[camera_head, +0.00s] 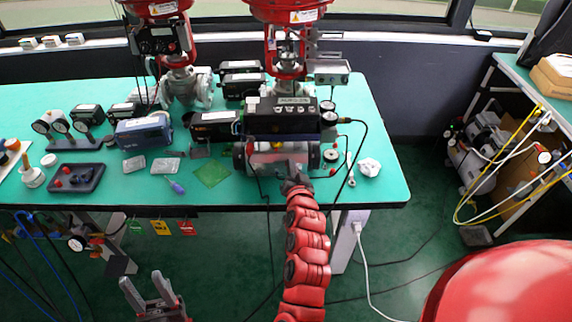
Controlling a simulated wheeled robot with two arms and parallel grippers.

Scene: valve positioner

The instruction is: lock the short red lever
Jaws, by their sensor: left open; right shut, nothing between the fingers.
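I cannot make out the short red lever for certain. My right gripper (294,178) is shut and empty at the end of the red arm, just in front of this body at the table's front edge. Its fingers are small and dark here, and I cannot tell whether they touch anything. My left gripper (148,292) is open and empty, low in the picture, in front of and below the table.
The green table (380,140) carries two red valve actuators, gauges (328,110), black and blue boxes and a screwdriver (176,187). A white knob (369,167) lies right of the positioner. Black cables hang over the front edge. A shelf with hoses (500,130) stands right.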

